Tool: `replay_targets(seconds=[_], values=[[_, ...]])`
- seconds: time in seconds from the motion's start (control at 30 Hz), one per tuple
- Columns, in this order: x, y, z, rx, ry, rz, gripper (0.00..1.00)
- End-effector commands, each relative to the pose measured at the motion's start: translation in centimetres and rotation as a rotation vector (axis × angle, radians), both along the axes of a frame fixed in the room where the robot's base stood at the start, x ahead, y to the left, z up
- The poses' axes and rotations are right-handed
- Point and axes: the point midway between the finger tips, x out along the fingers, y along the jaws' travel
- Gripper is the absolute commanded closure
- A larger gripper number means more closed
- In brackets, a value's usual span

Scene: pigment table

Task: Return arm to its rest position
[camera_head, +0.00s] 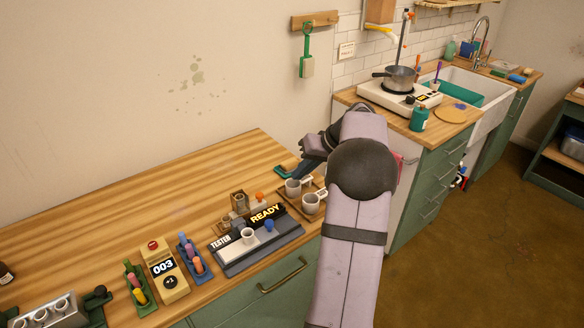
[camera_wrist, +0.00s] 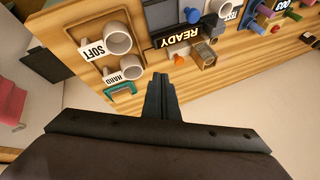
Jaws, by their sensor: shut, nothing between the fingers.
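My gripper (camera_head: 305,167) is at the back right end of the wooden counter (camera_head: 130,208), partly hidden behind my own arm. In the wrist view its fingers (camera_wrist: 162,97) are together and empty, above the counter. Two white cups stand on a wooden tray in front of the gripper: one labelled SOFT (camera_wrist: 117,39) and one labelled HARD (camera_wrist: 130,68). In the head view the cups (camera_head: 311,203) sit close to my arm. A grey tester (camera_head: 262,247) shows READY and bears a white cup (camera_head: 249,237) and a blue knob.
A counter device (camera_head: 165,274) reading 003 stands between racks of coloured sticks (camera_head: 194,256). A teal-edged item (camera_wrist: 120,90) lies beside the tray. A stove with a pot (camera_head: 399,78) and a sink stand at back right. The counter's left back is clear.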

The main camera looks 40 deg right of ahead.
Motion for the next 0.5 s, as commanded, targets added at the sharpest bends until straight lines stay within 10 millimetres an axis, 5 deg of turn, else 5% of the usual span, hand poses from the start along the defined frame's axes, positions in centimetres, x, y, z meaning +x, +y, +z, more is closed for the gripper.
replay_targets(seconds=[0.27, 0.5], values=[[0.0, 0.0, 0.0, 0.024, 0.011, -0.041, 1.00], [-0.6, -2.0, -1.6, 0.065, 0.085, -0.278, 1.00]])
